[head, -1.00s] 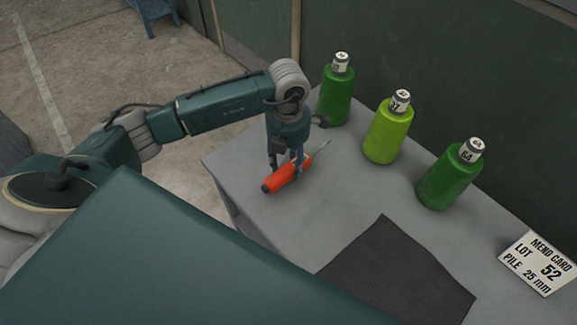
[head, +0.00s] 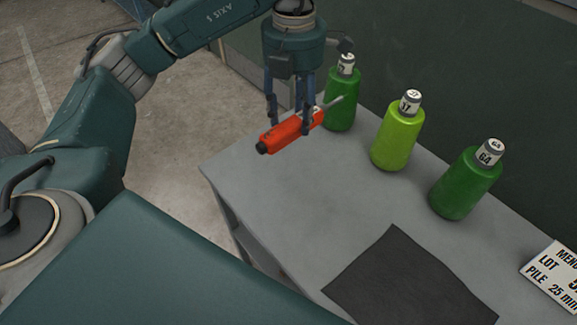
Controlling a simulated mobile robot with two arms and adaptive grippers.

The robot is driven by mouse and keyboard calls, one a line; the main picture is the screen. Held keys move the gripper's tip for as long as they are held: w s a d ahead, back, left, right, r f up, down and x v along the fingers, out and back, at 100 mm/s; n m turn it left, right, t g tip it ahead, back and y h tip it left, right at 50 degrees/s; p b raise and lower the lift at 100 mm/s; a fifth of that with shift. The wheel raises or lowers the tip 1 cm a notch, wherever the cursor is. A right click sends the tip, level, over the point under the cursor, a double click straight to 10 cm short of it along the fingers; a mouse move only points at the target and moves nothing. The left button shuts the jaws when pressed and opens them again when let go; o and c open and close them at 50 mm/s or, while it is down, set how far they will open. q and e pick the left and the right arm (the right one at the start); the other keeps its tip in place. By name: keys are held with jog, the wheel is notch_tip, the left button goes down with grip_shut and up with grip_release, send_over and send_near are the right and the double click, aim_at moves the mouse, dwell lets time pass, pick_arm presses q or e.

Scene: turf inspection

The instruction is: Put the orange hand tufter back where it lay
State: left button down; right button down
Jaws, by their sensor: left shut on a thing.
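The orange hand tufter (head: 290,131) has an orange-red handle with a dark end cap and a thin metal tip pointing up and right. My left gripper (head: 290,130) is shut on its handle. The tufter is held above the far left part of the grey table (head: 262,200), clear of its top. Its tip end overlaps the leftmost green bottle in the picture; I cannot tell whether they touch. My right gripper is not in view.
A dark green bottle (head: 341,103), a lime green bottle (head: 396,138) and another dark green bottle (head: 463,185) stand along the back edge. A dark mat (head: 405,285) lies at the front. A mend card (head: 552,272) is at the right. The table's left part is bare.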

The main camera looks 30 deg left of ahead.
pick_arm(q)
jog(key=shift+w+a+f+b, duration=0.1)
jog(key=shift+a+f+b, duration=0.05)
jog(key=shift+f+b, duration=0.2)
notch_tip(320, 180, down, 15)
jog(key=shift+a+r+p, duration=0.1)
jog(key=shift+r+p, duration=0.05)
jog(key=shift+p, duration=0.2)
notch_tip(320, 180, down, 4)
jog(key=shift+f+p, duration=0.25)
jog(key=shift+p, duration=0.25)
jog(key=shift+f, duration=0.1)
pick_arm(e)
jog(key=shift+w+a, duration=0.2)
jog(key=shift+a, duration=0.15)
pick_arm(q)
jog(key=shift+f, duration=0.1)
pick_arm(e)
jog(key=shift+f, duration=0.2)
pick_arm(q)
jog(key=shift+f+b, duration=0.15)
jog(key=shift+b, duration=0.15)
jog(key=c, duration=0.9)
grip_release()
jog(key=shift+c, duration=0.2)
jog(key=shift+r, duration=0.2)
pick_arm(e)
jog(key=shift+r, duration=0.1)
